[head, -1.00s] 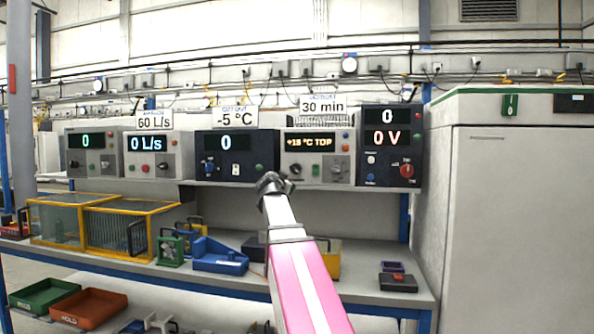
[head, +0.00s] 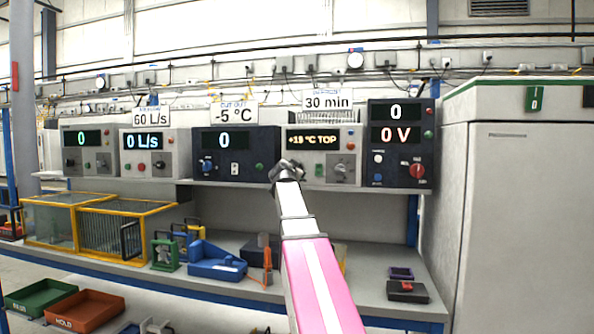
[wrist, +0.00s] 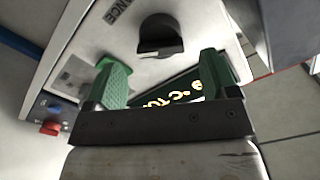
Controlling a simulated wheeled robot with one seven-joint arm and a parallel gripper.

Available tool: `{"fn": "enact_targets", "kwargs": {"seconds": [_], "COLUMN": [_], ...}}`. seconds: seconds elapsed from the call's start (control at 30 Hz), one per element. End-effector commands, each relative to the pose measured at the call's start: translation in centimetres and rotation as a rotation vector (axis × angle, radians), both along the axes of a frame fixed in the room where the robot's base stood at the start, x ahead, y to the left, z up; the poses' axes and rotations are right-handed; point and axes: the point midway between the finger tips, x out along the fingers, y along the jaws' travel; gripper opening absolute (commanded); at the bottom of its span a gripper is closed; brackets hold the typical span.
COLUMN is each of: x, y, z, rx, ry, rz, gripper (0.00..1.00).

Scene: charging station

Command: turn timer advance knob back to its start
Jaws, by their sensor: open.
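The timer unit (head: 319,157) is a pale box on the shelf with a lit "TOP" display, under a "30 min" card. In the wrist view a black knob (wrist: 160,36) with a dark grip bar sits on its pale panel, beside a label whose visible end reads "ANCE". My gripper (wrist: 165,80) has two green fingers, spread apart with nothing between them. The knob lies beyond the fingertips and appears apart from them. Part of the display (wrist: 170,97) shows upside down between the fingers. In the head view my gripper (head: 286,170) is in front of the unit's lower left.
A dark unit (head: 402,143) reading "0 V" stands close on the right, and another dark unit (head: 235,153) on the left. Below, the bench holds a blue fixture (head: 217,262) and a black box with a red top (head: 407,291). A large pale cabinet (head: 520,200) stands at right.

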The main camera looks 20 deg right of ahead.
Motion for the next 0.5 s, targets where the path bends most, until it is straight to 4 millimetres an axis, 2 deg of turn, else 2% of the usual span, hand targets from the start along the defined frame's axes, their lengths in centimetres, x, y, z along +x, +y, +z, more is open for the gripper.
{"fn": "enact_targets", "kwargs": {"seconds": [0.03,0.2,0.5], "x": [1.2,3.3,4.1], "y": [-0.7,-2.1,-2.8], "z": [0.1,0.1,0.0], "rx": [0.0,0.0,0.0], "ry": [0.0,0.0,0.0], "rz": [-0.001,0.0,0.001], "gripper": [0.8,0.8,0.8]}}
